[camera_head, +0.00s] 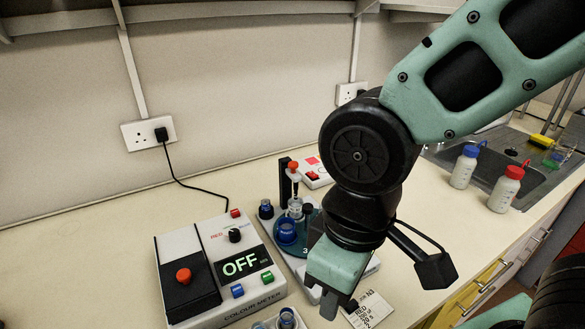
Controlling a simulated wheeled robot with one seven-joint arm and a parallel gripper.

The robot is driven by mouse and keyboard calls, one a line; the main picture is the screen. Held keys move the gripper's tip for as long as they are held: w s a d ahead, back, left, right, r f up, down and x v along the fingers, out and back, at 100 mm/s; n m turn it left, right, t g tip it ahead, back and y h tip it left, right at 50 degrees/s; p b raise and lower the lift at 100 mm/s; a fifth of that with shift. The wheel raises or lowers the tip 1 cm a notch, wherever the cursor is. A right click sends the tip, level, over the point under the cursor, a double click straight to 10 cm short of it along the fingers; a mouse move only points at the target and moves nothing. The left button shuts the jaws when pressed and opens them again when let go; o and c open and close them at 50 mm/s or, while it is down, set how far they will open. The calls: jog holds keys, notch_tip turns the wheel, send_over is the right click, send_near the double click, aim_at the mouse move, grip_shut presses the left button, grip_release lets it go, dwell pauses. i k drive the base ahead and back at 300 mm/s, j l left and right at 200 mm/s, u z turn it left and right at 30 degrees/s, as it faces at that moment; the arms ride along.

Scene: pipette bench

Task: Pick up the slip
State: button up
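The slip (372,309) is a small pale paper with dark printed lettering, lying on the bench near the bottom edge, right of centre. My gripper (339,306) is pointed down just left of the slip and overlaps its left part in this view. The gripper's tips are small and dark here, so I cannot tell how far apart they are or whether they touch the slip. Part of the slip's left side is hidden behind the gripper.
A colour meter (216,262) reading OFF stands at left. A blue round stand (284,232) with bottles and a red-topped part is behind my gripper. Blue-capped (464,167) and red-capped (505,189) bottles stand by the sink at right. Clear bench lies right of the slip.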

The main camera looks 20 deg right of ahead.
aim_at(366, 312)
jog(key=k+z, duration=0.8)
jog(key=k, duration=0.1)
